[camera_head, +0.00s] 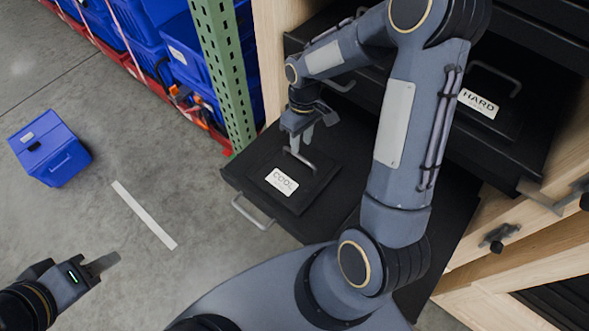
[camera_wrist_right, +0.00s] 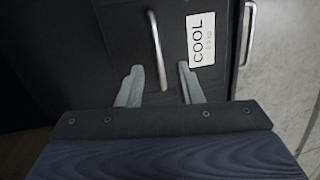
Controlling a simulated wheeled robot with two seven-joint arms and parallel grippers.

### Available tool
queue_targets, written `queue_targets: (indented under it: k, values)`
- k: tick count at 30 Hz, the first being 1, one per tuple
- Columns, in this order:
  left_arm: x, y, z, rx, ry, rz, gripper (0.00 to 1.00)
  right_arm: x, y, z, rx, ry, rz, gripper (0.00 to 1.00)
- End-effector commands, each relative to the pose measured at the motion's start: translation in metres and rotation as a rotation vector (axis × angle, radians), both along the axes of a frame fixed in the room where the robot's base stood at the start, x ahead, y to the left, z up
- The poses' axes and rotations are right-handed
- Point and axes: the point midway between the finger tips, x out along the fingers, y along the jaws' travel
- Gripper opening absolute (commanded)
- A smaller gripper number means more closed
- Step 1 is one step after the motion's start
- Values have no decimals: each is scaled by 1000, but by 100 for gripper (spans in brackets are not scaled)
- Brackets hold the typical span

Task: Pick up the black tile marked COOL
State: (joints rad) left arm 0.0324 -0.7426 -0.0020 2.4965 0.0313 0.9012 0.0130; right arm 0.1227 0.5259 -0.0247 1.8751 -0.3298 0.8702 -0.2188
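The black tile marked COOL (camera_head: 311,184) lies on a pulled-out black drawer shelf (camera_head: 241,174). It has a white label and a metal bar handle (camera_head: 300,161). My right gripper (camera_head: 300,142) is just above the handle, with its fingers pointing down. In the right wrist view the right gripper (camera_wrist_right: 158,86) is open, and the handle (camera_wrist_right: 159,50) stands between and just beyond its fingertips. The COOL label (camera_wrist_right: 202,40) is to the right there. My left gripper (camera_head: 103,264) is at the lower left over bare floor, away from the tile; its finger opening is unclear.
A black tile marked HARD (camera_head: 478,103) sits on another shelf to the right. A wooden cabinet (camera_head: 500,238) frames the shelves. A green post (camera_head: 226,70) and blue totes (camera_head: 140,45) stand at the upper left. A blue bin (camera_head: 48,149) is on the open floor.

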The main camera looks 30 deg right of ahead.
Motion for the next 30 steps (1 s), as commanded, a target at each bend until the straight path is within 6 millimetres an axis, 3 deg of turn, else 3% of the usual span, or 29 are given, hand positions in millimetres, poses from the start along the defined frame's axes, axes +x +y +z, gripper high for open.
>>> queue_targets:
  k: [15,25,30]
  values:
    - [0,0,6,0,0,0,36,-7,4,-67,0,6,1,33]
    - [0,0,6,0,0,0,36,-7,5,-75,0,2,0,33]
    - [0,0,6,0,0,0,36,-7,5,-74,0,2,0,12]
